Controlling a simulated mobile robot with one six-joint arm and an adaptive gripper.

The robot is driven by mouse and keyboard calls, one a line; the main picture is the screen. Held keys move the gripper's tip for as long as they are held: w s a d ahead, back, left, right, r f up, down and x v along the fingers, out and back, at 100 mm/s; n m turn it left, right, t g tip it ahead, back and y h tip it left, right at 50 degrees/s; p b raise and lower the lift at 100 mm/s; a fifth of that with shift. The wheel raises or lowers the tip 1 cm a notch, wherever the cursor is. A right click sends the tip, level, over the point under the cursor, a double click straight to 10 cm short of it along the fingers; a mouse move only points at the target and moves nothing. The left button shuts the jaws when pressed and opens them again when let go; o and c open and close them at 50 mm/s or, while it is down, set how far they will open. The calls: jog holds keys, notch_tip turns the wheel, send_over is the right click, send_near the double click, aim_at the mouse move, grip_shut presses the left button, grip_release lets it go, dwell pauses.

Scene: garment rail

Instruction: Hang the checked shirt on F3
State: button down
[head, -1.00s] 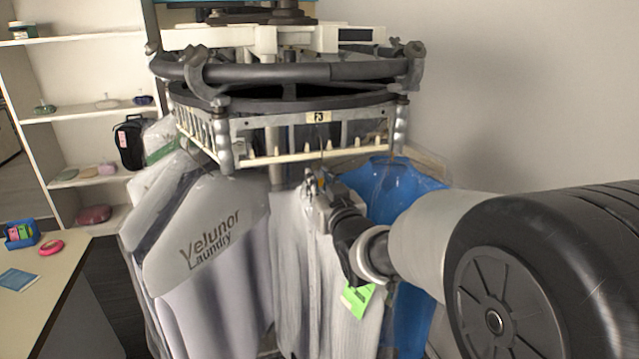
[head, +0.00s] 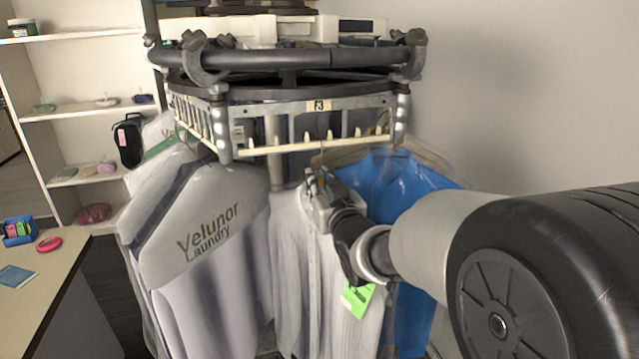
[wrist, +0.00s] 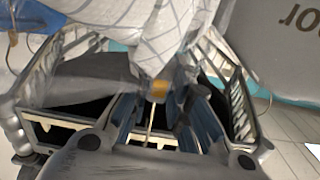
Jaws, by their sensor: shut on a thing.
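The checked shirt (head: 300,275) hangs below my gripper (head: 318,188) in the head view, pale with thin grey lines. A bright green tag (head: 358,300) hangs at its side. In the wrist view the checked cloth (wrist: 165,30) fills the top centre. My gripper (wrist: 165,112) is shut around the hanger's neck, with a small yellow-orange piece between the fingers. The label F3 (head: 319,106) is on the rail section directly above my gripper. The thin hook rises near that section's pegged lower bar (head: 290,148); whether it rests on the bar, I cannot tell.
Bagged "Velunor Laundry" garments (head: 205,235) hang close on the left. A blue bagged garment (head: 400,185) hangs right behind my wrist. A counter (head: 45,285) and shelves (head: 75,115) stand at left. The wall at right is bare.

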jog(key=shift+f, duration=0.15)
jog(key=c, duration=1.4)
grip_release()
jog(key=shift+f, duration=0.15)
jog(key=b+v, duration=0.9)
jog(key=v, duration=1.6)
